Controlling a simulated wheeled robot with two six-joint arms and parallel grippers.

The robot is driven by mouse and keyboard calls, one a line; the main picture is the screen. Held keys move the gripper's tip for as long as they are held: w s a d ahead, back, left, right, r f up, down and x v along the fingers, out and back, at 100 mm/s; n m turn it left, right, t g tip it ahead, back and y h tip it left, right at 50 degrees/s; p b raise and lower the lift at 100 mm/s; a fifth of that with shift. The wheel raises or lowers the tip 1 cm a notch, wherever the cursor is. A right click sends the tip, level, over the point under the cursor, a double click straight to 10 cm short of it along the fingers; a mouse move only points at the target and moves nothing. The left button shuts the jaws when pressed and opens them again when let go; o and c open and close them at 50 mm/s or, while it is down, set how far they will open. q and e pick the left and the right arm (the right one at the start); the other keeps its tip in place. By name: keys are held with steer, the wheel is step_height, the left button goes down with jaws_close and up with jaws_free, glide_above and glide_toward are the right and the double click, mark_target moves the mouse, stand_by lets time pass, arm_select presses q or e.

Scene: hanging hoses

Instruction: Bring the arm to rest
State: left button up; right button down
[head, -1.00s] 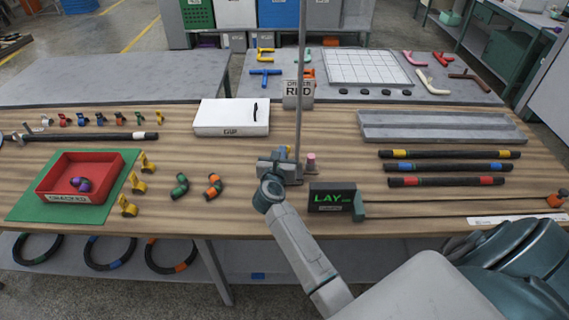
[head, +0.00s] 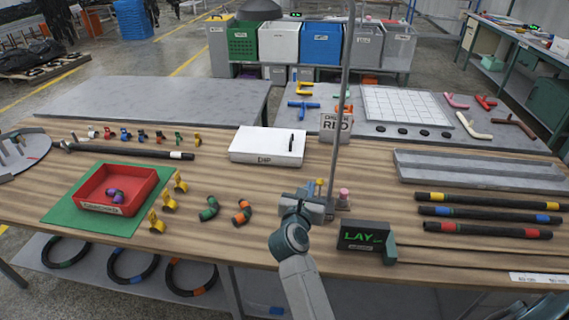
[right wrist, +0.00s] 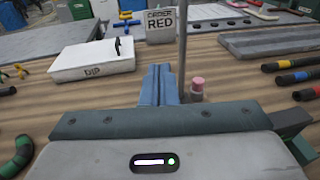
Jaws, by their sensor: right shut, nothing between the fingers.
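My right gripper (head: 312,200) is shut and empty. It hovers over or just above the wooden table (head: 270,262), beside the foot of a thin grey pole (head: 343,120); I cannot tell whether it touches anything. In the right wrist view its closed blue-grey fingers (right wrist: 160,84) point forward, with nothing between them. A pink-topped peg (head: 344,194) stands just right of the fingers, and also shows in the right wrist view (right wrist: 197,88). My left gripper is not in view.
A black LAY display (head: 362,236) stands right of my right arm. A white DIP box (head: 266,146) and a RED sign (head: 336,127) stand behind the gripper. Orange and green hose elbows (head: 242,212) lie to the left, near a red tray (head: 146,184). Banded hoses (head: 488,230) lie at right.

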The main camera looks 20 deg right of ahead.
steer(key=s+a+r+n+t+y, duration=0.35)
steer(key=n+t+y, duration=0.2)
steer(key=n, duration=0.65)
steer(key=s+a+r+n+t+y, duration=0.35)
steer(key=a+n+y, duration=0.2)
steer(key=n, duration=0.55)
steer(key=s+a+f+n+g+y, duration=0.35)
steer(key=f+n, duration=0.25)
steer(key=n, duration=0.2)
steer(key=s+a+f+n+g+y, duration=0.25)
steer(key=s+f+n+g, duration=0.25)
steer(key=n, duration=0.3)
steer(key=s+d+f+n+g+h, duration=0.35)
steer(key=s+d+f+g, duration=0.2)
steer(key=s, duration=0.35)
steer(key=s+d+f+n+g+h, duration=0.35)
steer(key=s+d+f, duration=0.2)
steer(key=s, duration=0.25)
steer(key=d+f+m+g, duration=0.1)
steer(key=d+f+g, duration=0.15)
steer(key=f, duration=2.65)
steer(key=s+d+f, duration=0.1)
steer(key=s+f, duration=1.8)
steer(key=f, duration=0.1)
steer(key=shift+d+m+b, duration=0.3)
steer(key=shift+d+b, duration=0.05)
steer(key=shift+d, duration=0.05)
